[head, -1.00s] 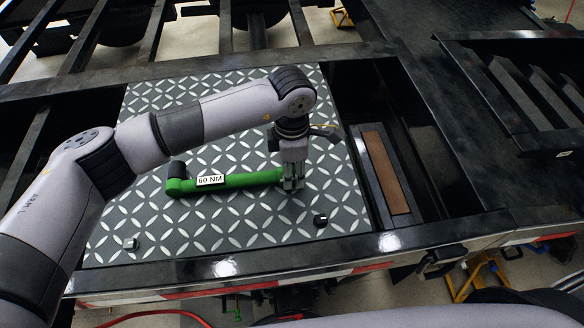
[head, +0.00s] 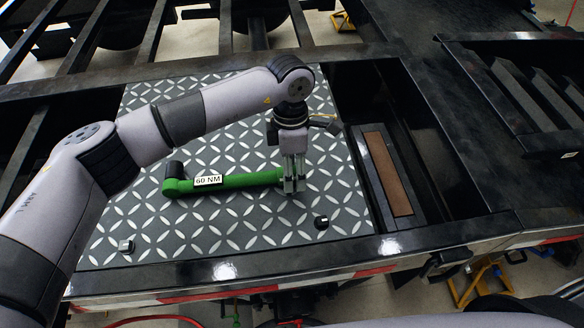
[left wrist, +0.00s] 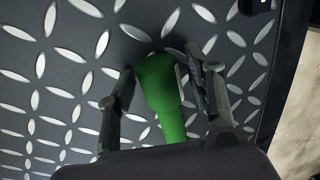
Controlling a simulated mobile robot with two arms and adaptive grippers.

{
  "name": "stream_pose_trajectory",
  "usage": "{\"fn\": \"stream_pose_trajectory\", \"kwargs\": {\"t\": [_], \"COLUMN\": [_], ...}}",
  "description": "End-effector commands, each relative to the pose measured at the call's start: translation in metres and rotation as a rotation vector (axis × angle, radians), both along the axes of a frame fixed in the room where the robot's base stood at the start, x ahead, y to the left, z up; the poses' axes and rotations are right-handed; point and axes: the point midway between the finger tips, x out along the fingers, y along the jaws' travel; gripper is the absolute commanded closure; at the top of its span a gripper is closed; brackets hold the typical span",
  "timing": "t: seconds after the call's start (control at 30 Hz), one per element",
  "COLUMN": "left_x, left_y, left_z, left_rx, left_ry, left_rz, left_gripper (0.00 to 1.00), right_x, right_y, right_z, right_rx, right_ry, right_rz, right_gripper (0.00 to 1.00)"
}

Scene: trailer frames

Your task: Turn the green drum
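A green wrench-like tool (head: 235,183) with a white "60 NM" label and a dark head at its left end lies on the patterned metal plate (head: 240,228). No green drum shows. My left gripper (head: 294,186) points down at the tool's right end. In the left wrist view the green handle end (left wrist: 160,90) lies between the two fingers (left wrist: 160,85), with a narrow gap on each side near the tips. The left gripper looks open around it. My right gripper is not in view.
Dark bolts stand on the plate near its front corners (head: 321,222) (head: 126,246). A recessed slot with a brown strip (head: 386,174) lies right of the plate. Black frame beams (head: 90,85) surround it, and a red-and-white striped edge (head: 225,290) runs along the front.

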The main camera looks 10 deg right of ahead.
Motion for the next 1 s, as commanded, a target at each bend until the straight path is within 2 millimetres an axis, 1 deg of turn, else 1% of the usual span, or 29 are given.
{"fn": "stream_pose_trajectory", "kwargs": {"t": [0.33, 0.47, 0.57, 0.8, 0.9, 1.0], "left_x": [0.000, 0.002, 0.005, 0.013, 0.015, 0.017], "left_y": [0.000, 0.000, 0.000, -0.001, 0.000, 0.000], "left_z": [0.000, 0.009, 0.026, 0.077, 0.095, 0.108], "left_rx": [0.000, 0.000, -0.001, -0.001, -0.001, 0.001], "left_ry": [-0.001, -0.002, -0.005, -0.004, -0.004, -0.003], "left_rz": [0.001, 0.000, 0.000, 0.000, 0.000, 0.000], "left_gripper": [0.45, 0.45, 0.45, 0.45, 0.45, 0.45], "right_x": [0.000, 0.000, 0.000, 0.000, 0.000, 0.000], "right_y": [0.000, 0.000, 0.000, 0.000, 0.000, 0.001], "right_z": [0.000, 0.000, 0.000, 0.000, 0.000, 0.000], "right_rx": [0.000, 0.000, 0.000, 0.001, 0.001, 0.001], "right_ry": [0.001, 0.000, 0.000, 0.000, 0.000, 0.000], "right_rz": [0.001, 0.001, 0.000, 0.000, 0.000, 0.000], "right_gripper": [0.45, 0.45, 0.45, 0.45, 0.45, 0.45]}}
